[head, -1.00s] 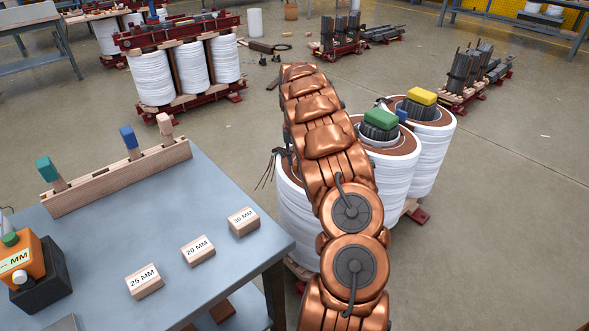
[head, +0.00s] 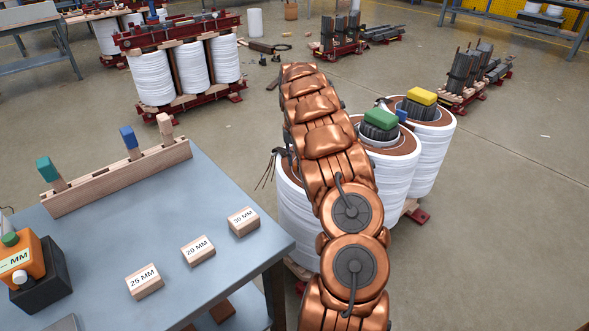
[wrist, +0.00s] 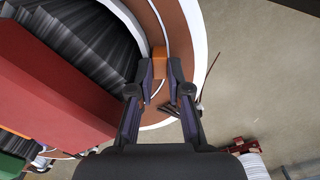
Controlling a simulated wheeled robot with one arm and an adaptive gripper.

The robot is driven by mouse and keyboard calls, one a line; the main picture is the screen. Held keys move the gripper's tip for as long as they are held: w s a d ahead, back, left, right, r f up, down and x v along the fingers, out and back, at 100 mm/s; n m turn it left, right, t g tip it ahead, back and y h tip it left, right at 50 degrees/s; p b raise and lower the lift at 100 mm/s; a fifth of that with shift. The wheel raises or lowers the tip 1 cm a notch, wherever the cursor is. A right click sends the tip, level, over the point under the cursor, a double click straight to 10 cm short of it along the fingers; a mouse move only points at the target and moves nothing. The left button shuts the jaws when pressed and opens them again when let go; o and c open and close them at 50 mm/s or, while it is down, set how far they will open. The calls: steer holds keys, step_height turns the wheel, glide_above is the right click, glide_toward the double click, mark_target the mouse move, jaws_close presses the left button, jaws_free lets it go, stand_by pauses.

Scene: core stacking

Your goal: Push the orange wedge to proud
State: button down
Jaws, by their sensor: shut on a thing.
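The orange wedge (wrist: 159,58) shows in the wrist view between the fingertips of my gripper (wrist: 161,75). My gripper is shut on it, with one finger on each side. The wedge stands at the brown ring (wrist: 180,40) between the dark laminated core (wrist: 95,35) and the white coil wall. How far it stands out cannot be told. In the head view my copper-coloured arm hides the gripper and the wedge at the nearest white coil (head: 295,215).
A red block (wrist: 45,95) lies over the core, left of my gripper. Two more coils carry a green block (head: 380,118) and a yellow block (head: 422,96). A blue-grey table (head: 110,245) with labelled wooden blocks stands at left. Open floor lies at right.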

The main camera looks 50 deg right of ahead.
mark_target(294, 163)
steer(key=shift+r+p, duration=0.7)
steer(key=shift+r, duration=0.8)
steer(key=c, duration=1)
jaws_free()
steer(key=shift+c, duration=0.2)
step_height(294, 163, up, 12)
